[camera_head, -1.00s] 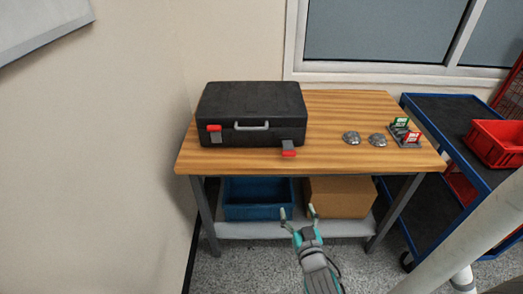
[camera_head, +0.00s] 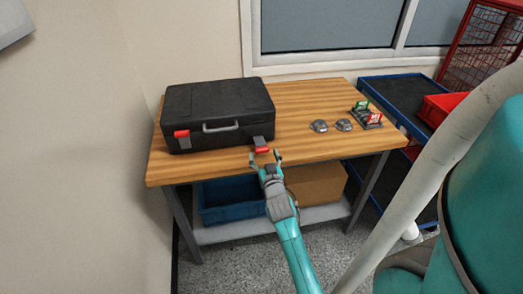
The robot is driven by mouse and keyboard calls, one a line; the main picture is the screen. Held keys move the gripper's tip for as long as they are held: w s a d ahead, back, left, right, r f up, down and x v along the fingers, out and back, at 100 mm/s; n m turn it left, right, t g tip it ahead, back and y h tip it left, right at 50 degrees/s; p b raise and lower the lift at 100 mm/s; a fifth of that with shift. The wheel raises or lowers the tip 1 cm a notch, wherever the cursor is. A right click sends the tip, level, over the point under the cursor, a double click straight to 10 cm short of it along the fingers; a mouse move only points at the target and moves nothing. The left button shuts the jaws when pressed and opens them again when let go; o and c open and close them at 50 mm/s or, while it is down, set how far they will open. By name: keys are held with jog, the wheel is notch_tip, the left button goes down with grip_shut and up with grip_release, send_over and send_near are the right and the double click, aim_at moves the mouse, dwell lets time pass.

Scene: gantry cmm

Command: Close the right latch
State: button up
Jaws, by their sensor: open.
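A black case (camera_head: 218,112) stands closed on the wooden table, with a grey handle (camera_head: 221,127) on its front. The right latch (camera_head: 261,145) is grey with a red tip and sticks out from the case front, hanging open over the tabletop. The left latch (camera_head: 183,140), with its red end up, lies flat against the case front. My gripper (camera_head: 266,159) is open at the table's front edge, its fingertips on either side of the right latch's red tip as seen from here. I cannot tell whether they touch it.
The wooden table (camera_head: 318,135) has two grey domed objects (camera_head: 331,126) and a stand with green and red cards (camera_head: 368,114) on its right. A blue bin (camera_head: 230,200) and a cardboard box (camera_head: 316,184) sit on the shelf below. A blue cart (camera_head: 391,95) stands right.

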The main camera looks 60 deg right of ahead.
aim_at(263, 152)
jog(key=shift+x, duration=1.75)
grip_shut()
